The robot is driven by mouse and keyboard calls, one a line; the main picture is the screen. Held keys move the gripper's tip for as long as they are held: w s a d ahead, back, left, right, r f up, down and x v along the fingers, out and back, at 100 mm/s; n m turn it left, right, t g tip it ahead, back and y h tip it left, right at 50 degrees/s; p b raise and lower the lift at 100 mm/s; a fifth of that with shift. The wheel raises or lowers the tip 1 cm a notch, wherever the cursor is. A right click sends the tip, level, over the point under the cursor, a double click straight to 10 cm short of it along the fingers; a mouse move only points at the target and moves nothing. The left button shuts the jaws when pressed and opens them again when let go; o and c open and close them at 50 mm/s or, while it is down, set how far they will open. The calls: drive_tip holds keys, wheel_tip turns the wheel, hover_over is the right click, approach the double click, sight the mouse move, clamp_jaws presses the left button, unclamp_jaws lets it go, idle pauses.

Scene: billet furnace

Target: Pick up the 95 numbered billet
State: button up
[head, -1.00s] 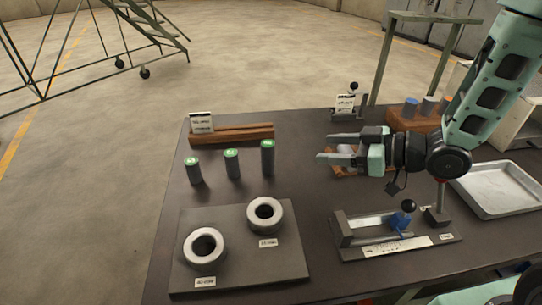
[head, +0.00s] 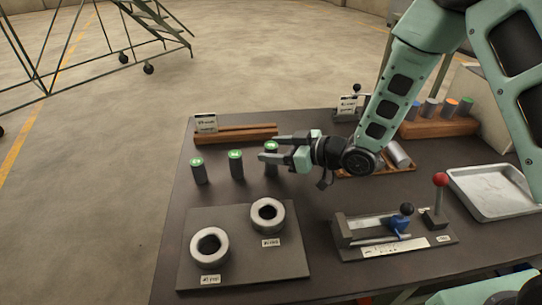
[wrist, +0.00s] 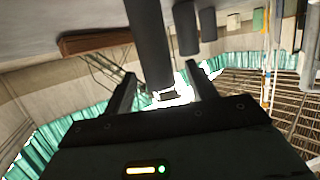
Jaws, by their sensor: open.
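Three dark upright billets with green tops stand in a row on the table: a left one (head: 199,173), a middle one (head: 236,168) and a right one (head: 271,164). Marks on their tops are too small to read, so I cannot tell which is 95. My gripper (head: 267,147) is open and horizontal at the right billet, its fingers pointing left. In the wrist view the gripper (wrist: 163,85) has the nearest billet (wrist: 150,45) between its fingertips in the picture. I cannot tell if they touch it. Two more billets show farther off there.
A plate (head: 190,275) with two metal rings stands in front. A clamp-like fixture (head: 375,232) and a red-knobbed lever (head: 439,195) are at right, beside a metal tray (head: 495,190). A wooden rack (head: 240,134) lies behind the billets. Several coloured-top cylinders stand in a block (head: 440,127).

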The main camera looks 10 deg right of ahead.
drive_tip(key=shift+w+a+f, duration=0.25)
drive_tip(key=shift+w+a, duration=0.15)
drive_tip(key=shift+a, duration=0.15)
clamp_jaws()
drive_tip(key=shift+r, duration=0.1)
